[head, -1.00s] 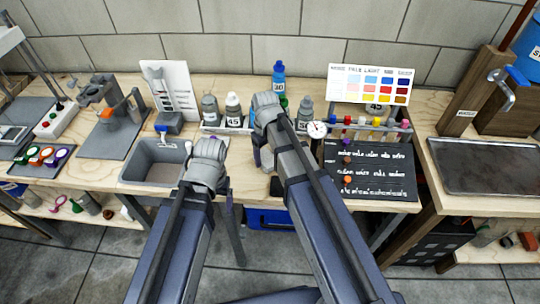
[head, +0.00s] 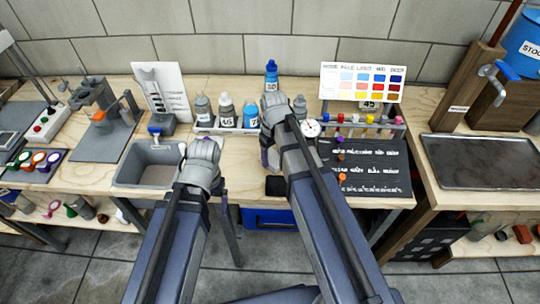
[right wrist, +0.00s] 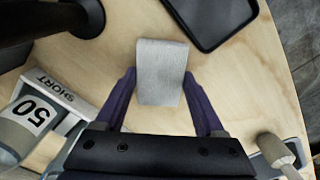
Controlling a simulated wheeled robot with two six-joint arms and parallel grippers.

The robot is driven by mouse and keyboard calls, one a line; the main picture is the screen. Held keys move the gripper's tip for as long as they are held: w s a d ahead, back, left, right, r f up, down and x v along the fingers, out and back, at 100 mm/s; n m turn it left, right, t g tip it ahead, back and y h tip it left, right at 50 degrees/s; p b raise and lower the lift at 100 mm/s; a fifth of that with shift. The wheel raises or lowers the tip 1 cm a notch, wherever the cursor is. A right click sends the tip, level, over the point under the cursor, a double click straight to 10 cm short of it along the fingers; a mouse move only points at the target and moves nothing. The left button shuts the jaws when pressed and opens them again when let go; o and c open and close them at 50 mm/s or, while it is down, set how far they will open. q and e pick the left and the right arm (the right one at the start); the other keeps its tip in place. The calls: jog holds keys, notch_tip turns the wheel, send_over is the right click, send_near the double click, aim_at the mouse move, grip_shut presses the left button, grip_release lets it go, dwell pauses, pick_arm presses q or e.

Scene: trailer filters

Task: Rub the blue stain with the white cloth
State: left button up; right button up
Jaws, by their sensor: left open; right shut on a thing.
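A pale grey-white cloth (right wrist: 161,60) is between the purple fingers of my right gripper (right wrist: 160,82), in the right wrist view, over the bare wood bench. I cannot make out a blue stain in either view.
A dark flat pad (right wrist: 213,15) lies just beyond the cloth. A rack of numbered bottles (head: 226,112) stands behind my right gripper. A black lettered board (head: 370,168) lies to its right, with a grey basin (head: 148,177) to the left. A metal tray (head: 485,162) is far right.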

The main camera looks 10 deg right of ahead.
aim_at(273, 157)
jog(key=shift+r, duration=0.1)
notch_tip(273, 157, up, 6)
jog(key=p, duration=0.6)
notch_tip(273, 157, up, 3)
jog(key=p, duration=0.3)
dwell(0.5)
